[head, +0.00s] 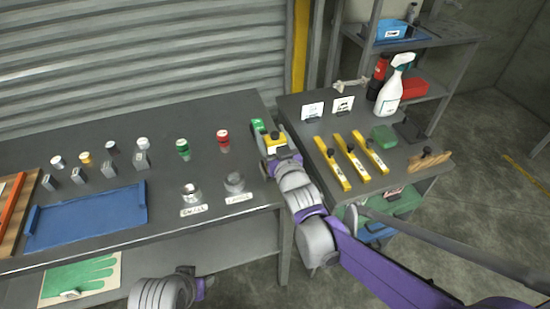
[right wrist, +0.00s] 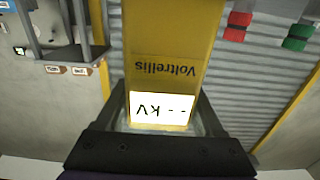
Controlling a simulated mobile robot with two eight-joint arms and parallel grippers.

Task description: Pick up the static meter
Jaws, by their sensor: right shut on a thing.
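The static meter is a yellow block marked "Voltrellis" (right wrist: 165,70), with a lit white display reading "-- kV", seen upside down in the right wrist view. My right gripper (right wrist: 160,122) is shut on it, one finger on each side of the display end. In the head view the yellow meter (head: 275,135) shows small at the end of my right arm, near the right edge of the left bench. The gripper (head: 272,147) partly hides it. My left gripper (head: 188,272) is low in front of the left bench; its fingers are not clear.
The left bench (head: 100,110) holds a blue tray (head: 85,218), several small canisters and jars, and a green item (head: 258,125) close by the meter. The right bench holds several yellow bars (head: 350,158), a spray bottle (head: 393,90) and a green block (head: 384,135).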

